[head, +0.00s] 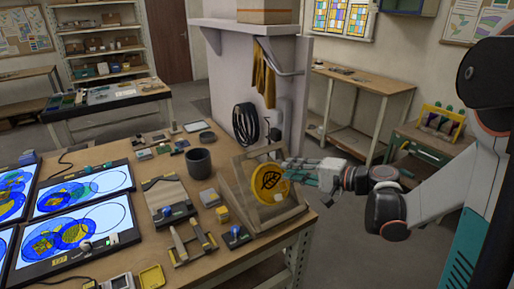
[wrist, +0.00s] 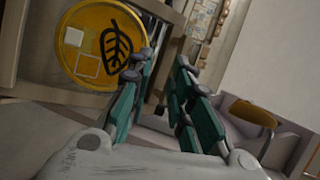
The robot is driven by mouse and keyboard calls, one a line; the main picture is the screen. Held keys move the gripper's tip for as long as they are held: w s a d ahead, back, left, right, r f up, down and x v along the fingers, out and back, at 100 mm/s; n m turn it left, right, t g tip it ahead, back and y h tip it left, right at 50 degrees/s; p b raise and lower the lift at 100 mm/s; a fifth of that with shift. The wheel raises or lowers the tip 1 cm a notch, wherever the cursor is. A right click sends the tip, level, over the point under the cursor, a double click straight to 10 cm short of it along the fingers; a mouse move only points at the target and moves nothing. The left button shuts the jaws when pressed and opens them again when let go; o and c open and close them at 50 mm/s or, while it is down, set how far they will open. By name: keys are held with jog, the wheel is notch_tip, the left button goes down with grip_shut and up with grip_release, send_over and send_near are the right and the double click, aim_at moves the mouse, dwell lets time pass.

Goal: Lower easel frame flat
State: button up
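The easel frame (head: 235,183) is wooden and stands tilted up near the right end of the workbench. A round yellow disc with a black leaf outline (head: 268,183) rests against it. In the wrist view the disc (wrist: 88,50) is at upper left, with part of the wooden frame (wrist: 8,42) beside it. My gripper (head: 290,170) is at the right side of the frame, close to the disc. In the wrist view its teal-padded fingers (wrist: 160,66) are apart, with a gap between them. I cannot tell whether a finger touches the frame.
The workbench (head: 138,255) holds a dark cup (head: 198,163), small tools and boxes left of the easel. Lit blue panels (head: 85,190) lie at far left. A post with a black coil (head: 245,122) stands behind the easel. Open floor (head: 350,250) lies right of the bench.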

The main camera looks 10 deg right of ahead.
aim_at(267, 150)
jog(key=d+r+t+y, duration=0.1)
jog(key=d+t, duration=0.1)
jog(key=d, duration=0.2)
jog(key=shift+m, duration=0.3)
jog(key=b+x, duration=0.1)
jog(key=x, duration=0.6)
jog(key=b+x, duration=0.2)
jog(key=x, duration=0.5)
jog(key=shift+s+a+r, duration=0.1)
jog(key=shift+s+r, duration=0.05)
jog(key=shift+r, duration=0.05)
grip_shut()
